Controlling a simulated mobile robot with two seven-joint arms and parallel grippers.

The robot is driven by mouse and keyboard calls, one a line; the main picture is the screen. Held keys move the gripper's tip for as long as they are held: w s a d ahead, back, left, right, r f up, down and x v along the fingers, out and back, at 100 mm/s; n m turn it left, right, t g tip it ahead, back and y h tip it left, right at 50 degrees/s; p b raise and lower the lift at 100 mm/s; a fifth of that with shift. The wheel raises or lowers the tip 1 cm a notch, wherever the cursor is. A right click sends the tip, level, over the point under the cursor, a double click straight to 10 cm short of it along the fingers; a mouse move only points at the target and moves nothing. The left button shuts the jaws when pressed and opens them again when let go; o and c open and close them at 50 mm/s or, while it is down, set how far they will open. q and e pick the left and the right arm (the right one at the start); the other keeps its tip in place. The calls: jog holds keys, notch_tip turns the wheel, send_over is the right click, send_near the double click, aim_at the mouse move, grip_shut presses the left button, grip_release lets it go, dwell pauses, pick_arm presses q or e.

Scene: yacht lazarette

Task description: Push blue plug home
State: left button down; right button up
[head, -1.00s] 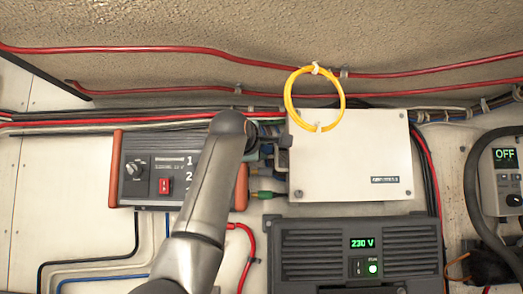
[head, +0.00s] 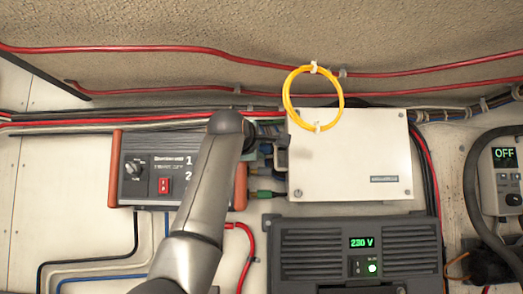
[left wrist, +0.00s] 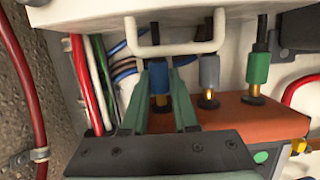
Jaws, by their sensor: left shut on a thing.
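The blue plug (left wrist: 157,76) stands upright in the left wrist view, between the two green fingers of my left gripper (left wrist: 158,84). The gripper is shut on it. A dark collar shows below the plug's blue body, above the orange-brown end panel (left wrist: 226,112); how deep the plug sits cannot be told. In the head view, my left gripper (head: 262,140) is at the gap between the unit marked 1 and 2 and the white box, mostly hidden by my wrist. My right gripper is not in view.
A grey plug (left wrist: 209,72) and a green plug (left wrist: 258,69) stand beside the blue one. The white box (head: 350,160) with its bracket (left wrist: 175,46) is close by. Red, white and blue cables (left wrist: 95,80) run alongside. A 230 V unit (head: 355,250) is below right.

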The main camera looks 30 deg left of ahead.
pick_arm(q)
jog(key=shift+s+a, duration=0.25)
jog(key=shift+a, duration=0.3)
jog(key=shift+a+f, duration=0.1)
jog(key=shift+a, duration=0.25)
dwell(0.3)
jog(key=c, duration=1.1)
grip_release()
jog(key=shift+s, duration=0.1)
jog(key=shift+o, duration=0.9)
jog(key=shift+s, duration=0.1)
jog(key=shift+b, duration=0.4)
jog(key=s+d+b, duration=0.3)
jog(key=s+b, duration=0.2)
jog(key=s, duration=0.2)
jog(key=shift+s, duration=0.25)
